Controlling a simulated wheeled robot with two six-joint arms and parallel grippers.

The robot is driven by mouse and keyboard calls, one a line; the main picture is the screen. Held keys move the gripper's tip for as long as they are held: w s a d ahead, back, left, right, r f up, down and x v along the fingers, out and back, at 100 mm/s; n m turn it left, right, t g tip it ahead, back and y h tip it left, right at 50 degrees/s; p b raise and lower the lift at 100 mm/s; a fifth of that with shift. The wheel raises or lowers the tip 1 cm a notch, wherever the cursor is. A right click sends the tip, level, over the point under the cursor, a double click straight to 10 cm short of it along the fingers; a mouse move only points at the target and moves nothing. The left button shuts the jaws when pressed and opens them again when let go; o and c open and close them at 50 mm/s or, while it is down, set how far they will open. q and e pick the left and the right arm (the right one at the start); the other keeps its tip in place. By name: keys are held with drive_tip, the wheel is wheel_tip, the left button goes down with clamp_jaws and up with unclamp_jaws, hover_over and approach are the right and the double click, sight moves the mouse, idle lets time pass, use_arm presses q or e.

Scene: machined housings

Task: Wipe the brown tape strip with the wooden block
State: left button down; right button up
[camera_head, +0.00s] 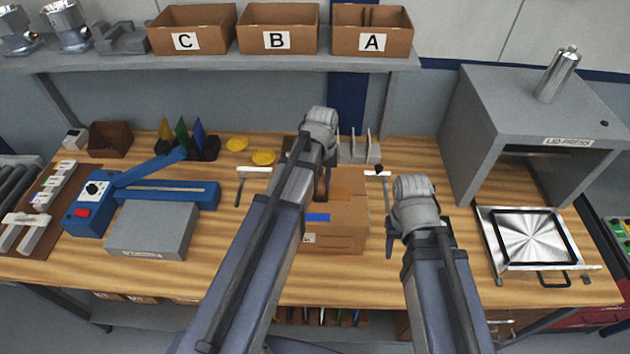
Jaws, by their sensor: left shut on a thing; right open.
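A cardboard box (345,235) stands on the wooden table in the middle. A brown tape strip (341,195) runs across its top, partly hidden by my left arm. A blue patch (317,217) lies nearer the front of the box. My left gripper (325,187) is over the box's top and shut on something. What it holds, likely the wooden block, is mostly hidden behind my wrist and arm, and I cannot tell whether it touches the tape. My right gripper (389,246) is open and empty, just right of the box.
A blue sealer-like device (140,195) with a grey block stands left. A grey press (480,125) and a shiny plate (530,240) stand right. Bins C, B and A (277,28) sit on the shelf (215,62) above.

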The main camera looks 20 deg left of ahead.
use_arm(q)
drive_tip(key=shift+w+d, duration=0.3)
drive_tip(key=shift+d, duration=0.65)
drive_tip(key=shift+r, duration=0.1)
wheel_tip(320, 180, up, 6)
drive_tip(key=p, duration=0.6)
wheel_tip(320, 180, up, 3)
drive_tip(key=p, duration=0.3)
